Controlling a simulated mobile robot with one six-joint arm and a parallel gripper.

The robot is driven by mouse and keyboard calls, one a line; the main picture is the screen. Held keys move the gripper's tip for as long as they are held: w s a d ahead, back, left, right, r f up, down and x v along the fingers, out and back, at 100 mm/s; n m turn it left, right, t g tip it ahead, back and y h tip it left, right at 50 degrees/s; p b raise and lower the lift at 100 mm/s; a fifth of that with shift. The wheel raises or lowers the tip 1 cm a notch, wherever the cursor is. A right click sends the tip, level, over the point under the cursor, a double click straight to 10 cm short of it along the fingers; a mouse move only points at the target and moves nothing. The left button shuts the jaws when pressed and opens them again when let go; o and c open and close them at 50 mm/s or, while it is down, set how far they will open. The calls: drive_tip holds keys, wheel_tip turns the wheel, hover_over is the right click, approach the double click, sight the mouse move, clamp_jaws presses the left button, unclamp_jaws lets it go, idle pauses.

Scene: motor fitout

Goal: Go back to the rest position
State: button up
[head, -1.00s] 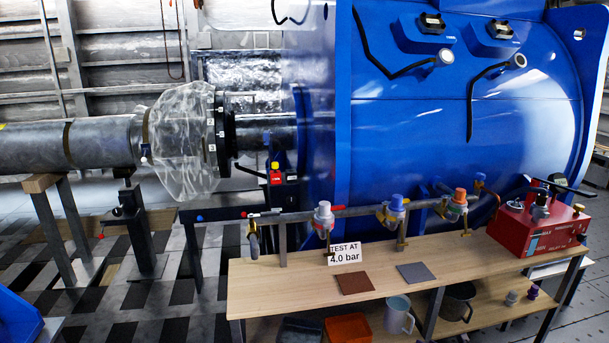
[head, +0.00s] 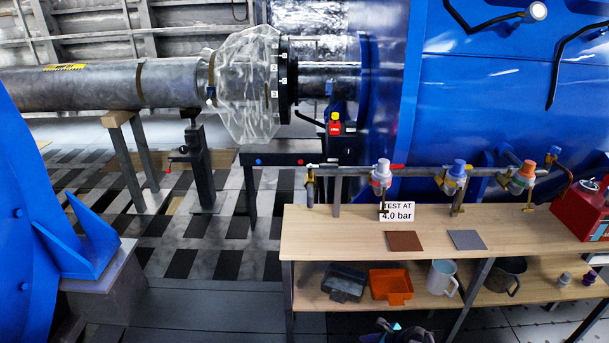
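My gripper cannot be made out in the head view. A small dark piece with teal and purple parts (head: 402,331) shows at the bottom edge, and I cannot tell whether it belongs to my arm. The wooden bench (head: 330,232) stands right of the middle. A "TEST AT 4.0 bar" sign (head: 397,212) stands at its back edge. A brown pad (head: 405,241) and a grey pad (head: 467,240) lie flat on the top.
A pipe with several valves (head: 381,175) runs behind the bench. A red box (head: 582,212) sits at its right end. The lower shelf holds a dark tray (head: 344,283), an orange tray (head: 390,287), a mug (head: 442,278) and a pot (head: 504,275). Floor left of the bench is open.

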drive_tip(key=s+a+f+n+g+h+p, duration=0.1)
drive_tip(key=s+a+f+n+g, duration=0.15)
drive_tip(key=s+a+n, duration=0.4)
drive_tip(key=s+a+f+n+g+p, duration=0.1)
drive_tip(key=s+a+f+n+g, duration=0.2)
drive_tip(key=s, duration=0.6)
drive_tip(key=s+d+r+n+g+h, duration=0.1)
drive_tip(key=s+d+n+g+h, duration=0.3)
drive_tip(key=s+n, duration=0.8)
drive_tip(key=shift+d+r+n+g+h, duration=0.45)
drive_tip(key=shift+d+n, duration=0.85)
drive_tip(key=shift+n, duration=1.05)
drive_tip(key=shift+w+f, duration=0.1)
